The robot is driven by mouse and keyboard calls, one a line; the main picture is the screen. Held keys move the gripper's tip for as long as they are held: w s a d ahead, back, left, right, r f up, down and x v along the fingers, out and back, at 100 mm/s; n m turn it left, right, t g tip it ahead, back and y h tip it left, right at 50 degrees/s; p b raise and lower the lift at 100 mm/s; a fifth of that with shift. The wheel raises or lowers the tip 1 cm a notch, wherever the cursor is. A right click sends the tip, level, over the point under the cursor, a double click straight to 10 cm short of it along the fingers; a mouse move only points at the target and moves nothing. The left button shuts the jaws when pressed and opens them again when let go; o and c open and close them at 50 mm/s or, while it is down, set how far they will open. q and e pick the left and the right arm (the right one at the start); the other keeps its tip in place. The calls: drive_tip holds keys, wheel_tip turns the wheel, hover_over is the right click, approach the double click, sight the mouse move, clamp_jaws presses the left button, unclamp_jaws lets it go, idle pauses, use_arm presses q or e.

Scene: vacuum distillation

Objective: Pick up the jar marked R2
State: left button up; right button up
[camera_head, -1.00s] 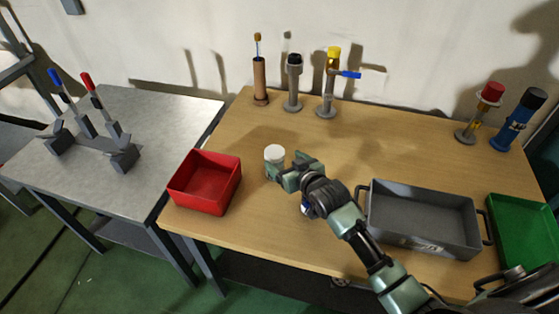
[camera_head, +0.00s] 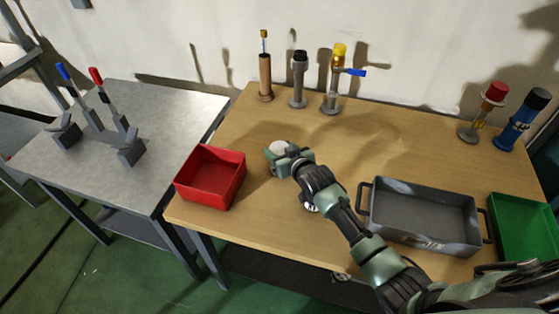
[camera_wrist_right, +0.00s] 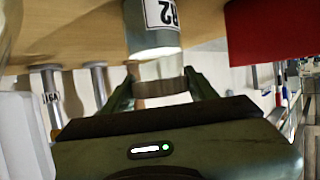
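The jar marked R2 (camera_wrist_right: 162,22) shows upside down at the top of the right wrist view, with a dark R2 on its pale label. In the head view its white top (camera_head: 280,147) shows just beyond my right gripper (camera_head: 282,160), which hides most of its body. In the right wrist view my right gripper (camera_wrist_right: 160,88) has one finger on each side of the jar. The fingers look open, and I cannot tell whether they touch it. My left gripper is not in view.
A red bin (camera_head: 210,178) stands left of the jar. A grey tray (camera_head: 423,215) and green tray (camera_head: 522,228) are at right. Metal stands (camera_head: 298,80) line the back edge. A small white object (camera_head: 310,207) is partly hidden by my right arm.

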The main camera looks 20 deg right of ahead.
clamp_jaws()
drive_tip(key=shift+r, duration=0.1)
